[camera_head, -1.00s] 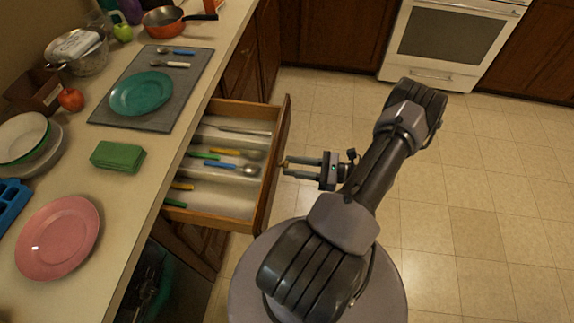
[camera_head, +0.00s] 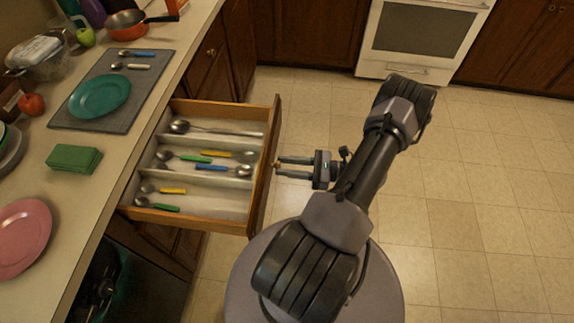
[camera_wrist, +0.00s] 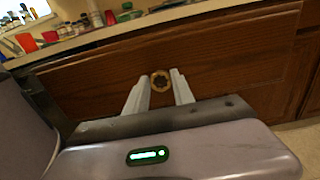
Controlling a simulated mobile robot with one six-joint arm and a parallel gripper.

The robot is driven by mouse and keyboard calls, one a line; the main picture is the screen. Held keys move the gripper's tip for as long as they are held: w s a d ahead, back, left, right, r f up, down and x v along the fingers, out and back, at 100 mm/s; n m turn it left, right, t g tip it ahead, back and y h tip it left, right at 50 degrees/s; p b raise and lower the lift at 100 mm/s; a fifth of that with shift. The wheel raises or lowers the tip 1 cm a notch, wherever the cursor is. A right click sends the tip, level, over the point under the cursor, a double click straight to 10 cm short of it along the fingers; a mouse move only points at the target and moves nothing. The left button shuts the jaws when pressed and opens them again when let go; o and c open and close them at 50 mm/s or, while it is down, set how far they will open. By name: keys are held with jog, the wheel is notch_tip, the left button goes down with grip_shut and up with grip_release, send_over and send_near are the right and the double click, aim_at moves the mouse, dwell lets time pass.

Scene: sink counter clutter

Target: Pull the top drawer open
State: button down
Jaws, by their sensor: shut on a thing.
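The top drawer (camera_head: 262,175) stands well out from the counter in the head view, with its wooden front facing right. Its light inside has dividers and holds several spoons with green, yellow, blue and metal handles. My gripper (camera_head: 279,167) is at the outer face of the drawer front, shut on the drawer's knob. In the wrist view, the round brass knob (camera_wrist: 159,80) shows between the two fingers of my gripper (camera_wrist: 160,88), against the brown drawer front (camera_wrist: 225,60).
The counter (camera_head: 110,165) holds a pink plate (camera_head: 22,238), a green sponge stack (camera_head: 75,158), a teal plate (camera_head: 100,96) on a grey mat (camera_head: 128,115), an apple (camera_head: 31,104) and an orange pan (camera_head: 128,24). A white oven (camera_head: 420,38) stands at the back. The tiled floor at right is clear.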

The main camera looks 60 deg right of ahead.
jog(key=c, duration=1.1)
grip_release()
jog(key=shift+s, duration=0.1)
jog(key=p+v, duration=0.1)
jog(key=v, duration=1.6)
jog(key=shift+p, duration=0.4)
jog(key=shift+s+d, duration=0.1)
jog(key=shift+d, duration=0.05)
